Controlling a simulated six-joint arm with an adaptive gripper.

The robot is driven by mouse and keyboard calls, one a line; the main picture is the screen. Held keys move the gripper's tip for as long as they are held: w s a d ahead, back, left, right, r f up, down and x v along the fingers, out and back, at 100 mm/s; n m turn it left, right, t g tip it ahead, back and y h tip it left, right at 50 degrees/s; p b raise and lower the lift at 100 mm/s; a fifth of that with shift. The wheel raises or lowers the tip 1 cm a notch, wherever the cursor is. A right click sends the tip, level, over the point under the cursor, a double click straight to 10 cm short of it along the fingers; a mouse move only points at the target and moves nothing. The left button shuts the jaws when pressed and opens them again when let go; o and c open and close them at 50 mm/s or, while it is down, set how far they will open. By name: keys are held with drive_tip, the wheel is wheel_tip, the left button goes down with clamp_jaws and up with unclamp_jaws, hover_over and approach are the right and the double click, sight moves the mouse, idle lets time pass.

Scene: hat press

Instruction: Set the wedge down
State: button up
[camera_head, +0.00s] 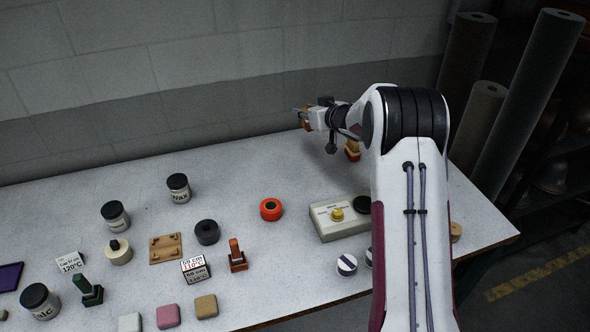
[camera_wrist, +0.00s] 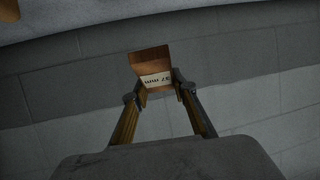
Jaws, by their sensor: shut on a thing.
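The wooden wedge, a reddish-brown block with a pale label reading "37 mm", shows in the wrist view (camera_wrist: 151,62). My gripper (camera_wrist: 158,92) is shut on it, one finger on each side. In the head view my gripper (camera_head: 303,117) is near the back edge of the table, by the wall, and seems to be above the tabletop. Only a small brown part of the wedge shows there. I cannot tell its height over the table.
The grey table (camera_head: 330,185) is clear behind the orange tape roll (camera_head: 271,209). A beige box with a yellow knob (camera_head: 340,228), jars, blocks, cards and stamps stand in front and left. A brown-and-yellow piece (camera_head: 352,150) is near my arm. Grey rolls (camera_head: 525,90) stand right.

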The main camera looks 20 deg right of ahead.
drive_tip(key=s+a+f+n+y, duration=0.2)
drive_tip(key=s+a+f, duration=0.1)
drive_tip(key=a, duration=0.2)
drive_tip(key=shift+a+f+n+g+y, duration=0.25)
drive_tip(key=shift+a+n+g+y, duration=0.05)
drive_tip(key=shift+a+g+y, duration=0.1)
drive_tip(key=shift+f, duration=3.1)
drive_tip(key=shift+f, duration=1.85)
drive_tip(key=shift+f, duration=0.15)
